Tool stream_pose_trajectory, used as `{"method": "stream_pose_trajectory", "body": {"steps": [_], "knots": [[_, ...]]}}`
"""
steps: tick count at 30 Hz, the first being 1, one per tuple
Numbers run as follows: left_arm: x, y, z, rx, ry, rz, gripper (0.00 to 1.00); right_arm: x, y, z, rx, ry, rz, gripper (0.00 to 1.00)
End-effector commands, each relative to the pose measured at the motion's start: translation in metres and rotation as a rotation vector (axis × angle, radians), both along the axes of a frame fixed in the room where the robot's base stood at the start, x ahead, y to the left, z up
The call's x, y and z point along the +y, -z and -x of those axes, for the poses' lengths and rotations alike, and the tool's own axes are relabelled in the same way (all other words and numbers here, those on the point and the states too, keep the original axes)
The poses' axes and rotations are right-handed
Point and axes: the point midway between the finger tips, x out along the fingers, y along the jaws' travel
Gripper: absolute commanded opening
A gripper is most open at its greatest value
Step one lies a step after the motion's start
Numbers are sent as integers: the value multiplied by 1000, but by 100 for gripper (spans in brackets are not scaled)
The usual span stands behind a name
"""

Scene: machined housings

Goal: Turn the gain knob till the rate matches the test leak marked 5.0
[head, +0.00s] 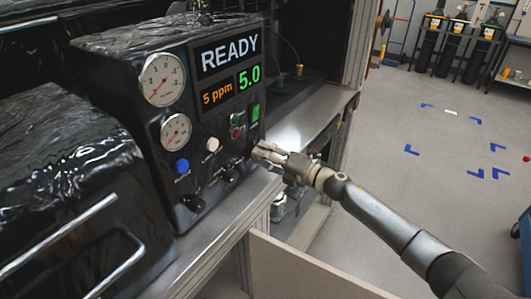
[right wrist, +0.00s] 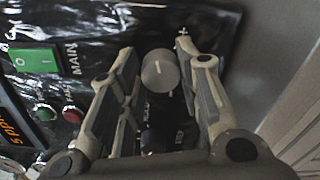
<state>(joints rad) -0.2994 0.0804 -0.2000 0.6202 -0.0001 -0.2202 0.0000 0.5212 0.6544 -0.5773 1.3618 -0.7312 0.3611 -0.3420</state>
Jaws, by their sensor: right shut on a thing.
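The black leak tester (head: 150,110) stands on the bench, its front panel facing right. Its display (head: 229,62) reads READY, with 5 ppm in orange and 5.0 in green. My right gripper (head: 259,151) reaches the panel's lower right edge. In the right wrist view, its fingers (right wrist: 158,56) are shut on the gain knob (right wrist: 160,74), a round grey knob with a pale pointer line. The knob's own label is too hard to read, and the gripper hides the knob in the head view. My left gripper is not in view.
Two dials, a blue button (head: 182,166), a white button (head: 212,144) and black knobs (head: 194,202) share the panel. A green MAIN switch (right wrist: 36,61) is near the gripper. A dark wrapped housing (head: 60,180) stands at left. Floor at right is mostly clear.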

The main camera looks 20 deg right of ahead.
Motion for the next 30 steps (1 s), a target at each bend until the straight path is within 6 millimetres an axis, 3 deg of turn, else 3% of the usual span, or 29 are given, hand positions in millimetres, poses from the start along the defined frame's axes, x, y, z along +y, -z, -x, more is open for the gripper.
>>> {"method": "stream_pose_trajectory", "body": {"steps": [17,18,22,30], "knots": [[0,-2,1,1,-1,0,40,0,1,0,22,1,-26,8],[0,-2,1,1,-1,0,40,0,1,0,22,1,-26,34],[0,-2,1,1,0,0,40,0,1,0,22,0,-26,51],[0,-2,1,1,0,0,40,0,1,0,21,0,-25,53]]}}
